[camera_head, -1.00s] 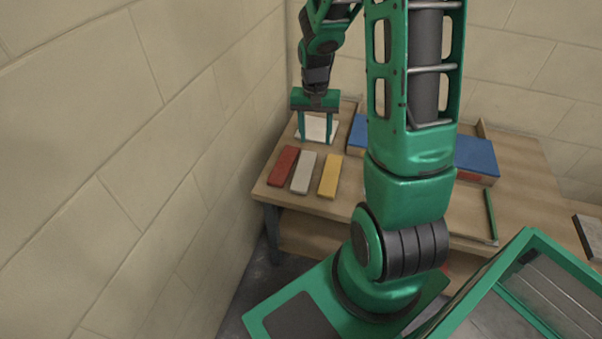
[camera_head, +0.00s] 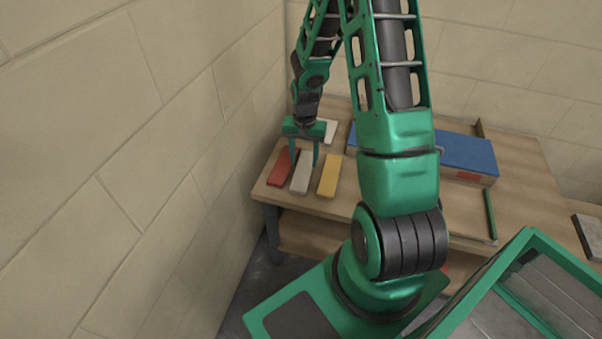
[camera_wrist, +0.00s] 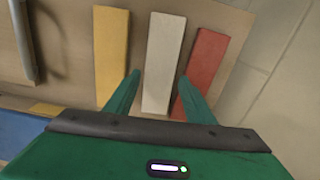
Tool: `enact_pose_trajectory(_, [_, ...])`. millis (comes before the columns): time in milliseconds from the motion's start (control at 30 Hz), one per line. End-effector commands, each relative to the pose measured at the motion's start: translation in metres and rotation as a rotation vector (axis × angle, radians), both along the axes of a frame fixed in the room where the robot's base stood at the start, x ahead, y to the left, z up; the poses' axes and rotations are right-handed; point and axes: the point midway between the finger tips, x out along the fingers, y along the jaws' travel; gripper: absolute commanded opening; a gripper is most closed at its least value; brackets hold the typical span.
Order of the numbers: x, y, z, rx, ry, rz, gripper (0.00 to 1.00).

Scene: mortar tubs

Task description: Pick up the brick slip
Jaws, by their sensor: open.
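Three slim bars lie side by side on the wooden bench: a red one (camera_head: 283,167), a pale grey-white one (camera_head: 302,174) and a yellow one (camera_head: 329,177). The pictures do not show which of them is called the brick slip. My gripper (camera_head: 304,160) is open and points down over the pale bar. In the wrist view, my gripper's fingers (camera_wrist: 158,88) stand on either side of the pale bar (camera_wrist: 163,58), with the yellow bar (camera_wrist: 112,50) to the left and the red bar (camera_wrist: 203,68) to the right. The right finger overlaps the red bar in view. Nothing is held.
A white square piece (camera_head: 329,130) lies behind the bars. A blue-topped box (camera_head: 466,152) stands further right on the bench (camera_head: 520,200). The block wall (camera_head: 150,150) runs close along the left. A green strip (camera_head: 490,214) lies near the bench's right front.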

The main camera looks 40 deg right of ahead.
Motion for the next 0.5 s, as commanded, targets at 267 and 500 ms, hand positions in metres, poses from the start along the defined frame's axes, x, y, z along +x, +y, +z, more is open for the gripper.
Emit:
enact_pose_trajectory(267, [0.0, 0.0, -0.036, 0.001, 0.003, 0.0, 0.49])
enact_pose_trajectory(500, [0.0, 0.0, -0.043, 0.0, 0.001, 0.0, 0.49])
